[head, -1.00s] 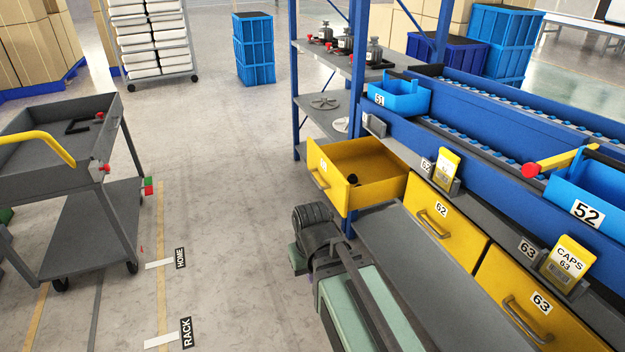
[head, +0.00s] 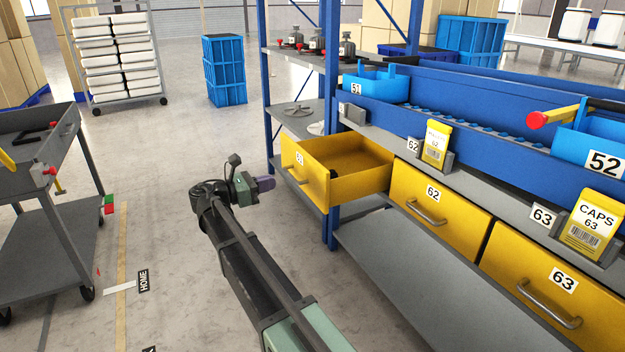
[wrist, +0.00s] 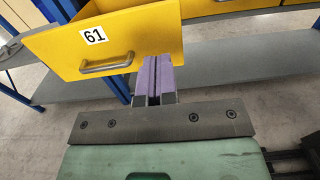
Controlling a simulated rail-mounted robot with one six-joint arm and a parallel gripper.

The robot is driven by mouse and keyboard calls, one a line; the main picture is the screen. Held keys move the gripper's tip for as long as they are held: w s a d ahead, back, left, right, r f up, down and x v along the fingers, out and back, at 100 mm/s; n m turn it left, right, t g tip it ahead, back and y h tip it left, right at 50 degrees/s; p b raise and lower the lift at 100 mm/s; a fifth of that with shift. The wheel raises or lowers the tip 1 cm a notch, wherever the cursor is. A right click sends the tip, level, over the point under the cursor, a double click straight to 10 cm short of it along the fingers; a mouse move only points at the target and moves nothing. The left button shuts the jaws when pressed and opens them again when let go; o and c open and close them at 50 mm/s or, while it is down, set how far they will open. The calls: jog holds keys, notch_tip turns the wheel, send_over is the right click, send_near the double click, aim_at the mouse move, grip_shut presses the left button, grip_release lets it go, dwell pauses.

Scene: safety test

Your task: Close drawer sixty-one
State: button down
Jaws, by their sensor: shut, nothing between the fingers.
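Drawer sixty-one (head: 306,181) is yellow and stands pulled out from the rack, with a small dark item inside. In the wrist view its front (wrist: 119,38) shows the label 61 and a grey bar handle (wrist: 106,66). My gripper (head: 267,183) is in front of the drawer and to its left in the head view. In the wrist view the purple fingers (wrist: 158,60) are shut together with nothing between them. They overlap the lower right part of the drawer front, right of the handle. I cannot tell whether they touch it.
Drawers 62 (head: 440,209) and 63 (head: 535,293) are shut to the right. A grey shelf (head: 400,265) runs below them. A blue rack post (head: 333,226) stands beside the open drawer.

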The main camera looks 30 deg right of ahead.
aim_at(320, 169)
jog(key=d, duration=1.4)
jog(key=shift+s, duration=0.15)
